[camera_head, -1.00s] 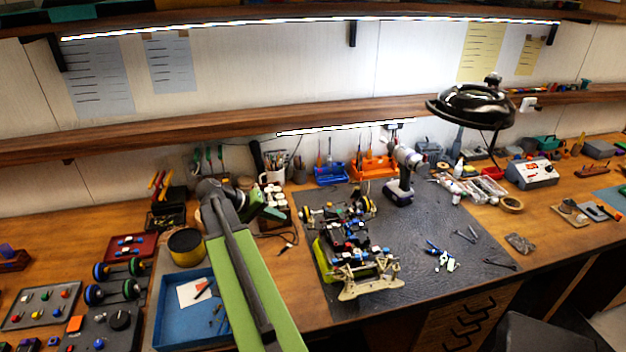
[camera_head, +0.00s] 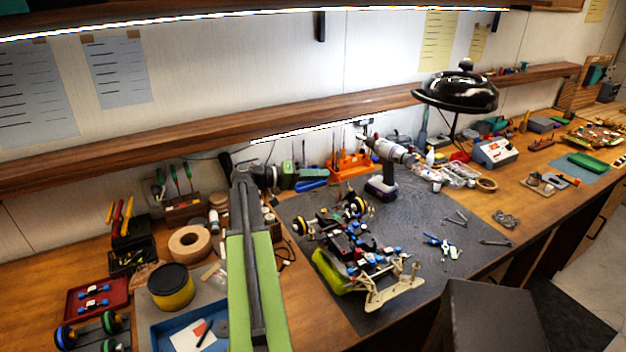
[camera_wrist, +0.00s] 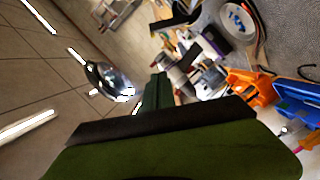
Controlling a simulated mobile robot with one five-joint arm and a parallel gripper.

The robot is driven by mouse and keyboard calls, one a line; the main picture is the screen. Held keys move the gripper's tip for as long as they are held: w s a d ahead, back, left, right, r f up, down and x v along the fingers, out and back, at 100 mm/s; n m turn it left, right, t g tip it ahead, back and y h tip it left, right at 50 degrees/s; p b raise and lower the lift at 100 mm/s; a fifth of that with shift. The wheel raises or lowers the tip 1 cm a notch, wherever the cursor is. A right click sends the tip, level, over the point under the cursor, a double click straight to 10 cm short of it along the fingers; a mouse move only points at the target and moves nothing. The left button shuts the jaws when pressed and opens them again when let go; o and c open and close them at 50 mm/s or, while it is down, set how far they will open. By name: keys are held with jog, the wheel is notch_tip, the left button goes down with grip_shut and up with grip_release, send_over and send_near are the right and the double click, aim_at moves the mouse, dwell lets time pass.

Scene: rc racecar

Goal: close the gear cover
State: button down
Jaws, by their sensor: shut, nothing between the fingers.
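The RC car (camera_head: 355,250) stands on the dark mat, with a lime-green body side and a cream frame at its near end. Its upper parts are a crowded mix of black, red and blue. I cannot pick out the gear cover or tell whether it is open. My gripper (camera_head: 287,178) is beyond the car and to its left, near the bench's back, apart from the car. In the wrist view my green gripper (camera_wrist: 156,90) is shut and empty. The car is not clearly identifiable in that view.
An orange tray (camera_head: 350,165) and a power drill (camera_head: 385,165) stand behind the car. A blue tray (camera_head: 165,338) and a yellow-black tin (camera_head: 171,288) are at left.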

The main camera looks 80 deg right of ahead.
aim_at(348, 194)
jog(key=shift+s+f+b, duration=0.4)
jog(key=shift+s+f, duration=0.05)
jog(key=shift+s, duration=0.65)
jog(key=shift+s+f+b, duration=0.4)
jog(key=shift+s, duration=0.75)
jog(key=shift+s+f+b, duration=0.4)
jog(key=shift+s+f, duration=0.05)
jog(key=shift+s, duration=0.65)
